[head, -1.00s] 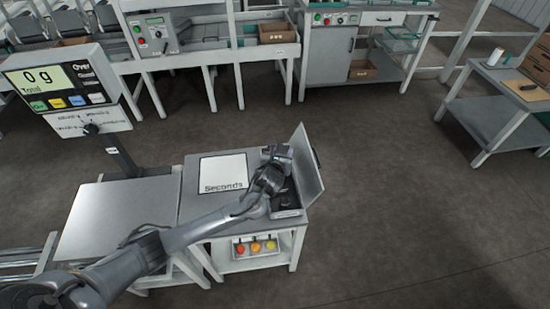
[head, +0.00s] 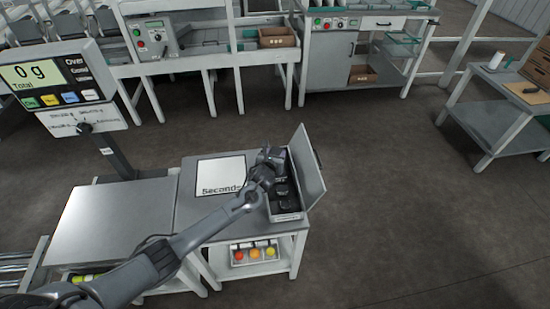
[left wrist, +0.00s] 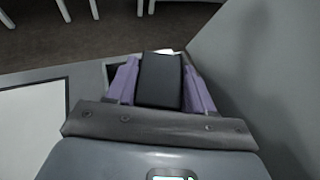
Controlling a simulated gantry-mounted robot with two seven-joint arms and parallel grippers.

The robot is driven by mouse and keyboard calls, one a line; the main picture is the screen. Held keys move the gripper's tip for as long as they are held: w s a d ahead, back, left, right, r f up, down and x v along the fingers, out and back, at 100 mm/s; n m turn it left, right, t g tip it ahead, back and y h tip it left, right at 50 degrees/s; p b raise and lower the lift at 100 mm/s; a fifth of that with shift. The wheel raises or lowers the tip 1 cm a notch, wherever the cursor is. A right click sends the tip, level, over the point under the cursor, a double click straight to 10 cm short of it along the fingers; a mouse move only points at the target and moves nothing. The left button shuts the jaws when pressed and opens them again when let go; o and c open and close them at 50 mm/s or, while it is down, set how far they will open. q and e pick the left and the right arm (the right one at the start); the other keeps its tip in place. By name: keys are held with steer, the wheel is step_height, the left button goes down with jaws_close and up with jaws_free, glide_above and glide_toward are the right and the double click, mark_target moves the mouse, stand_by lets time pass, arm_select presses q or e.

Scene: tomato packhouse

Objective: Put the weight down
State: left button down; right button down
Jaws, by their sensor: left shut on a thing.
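The weight is a dark block (left wrist: 160,80) in the left wrist view, between the purple fingers of my left gripper (left wrist: 161,88). The gripper is shut on it. In the head view my left gripper (head: 270,157) is at the back left of the open case (head: 287,217), where the weight is hard to make out. The case holds several dark pieces (head: 282,190), and its lid (head: 309,172) stands up on the right. I cannot tell whether the held weight touches the case floor. My right gripper is not in view.
A white panel reading "Seconds" (head: 221,176) lies left of the case on the bench. The scale plate (head: 110,218) is further left, and its display (head: 48,76) reads 0 g. Coloured buttons (head: 254,254) sit below the bench top.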

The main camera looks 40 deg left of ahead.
arm_select(q)
steer(key=shift+f, duration=0.25)
steer(key=shift+w+f, duration=0.1)
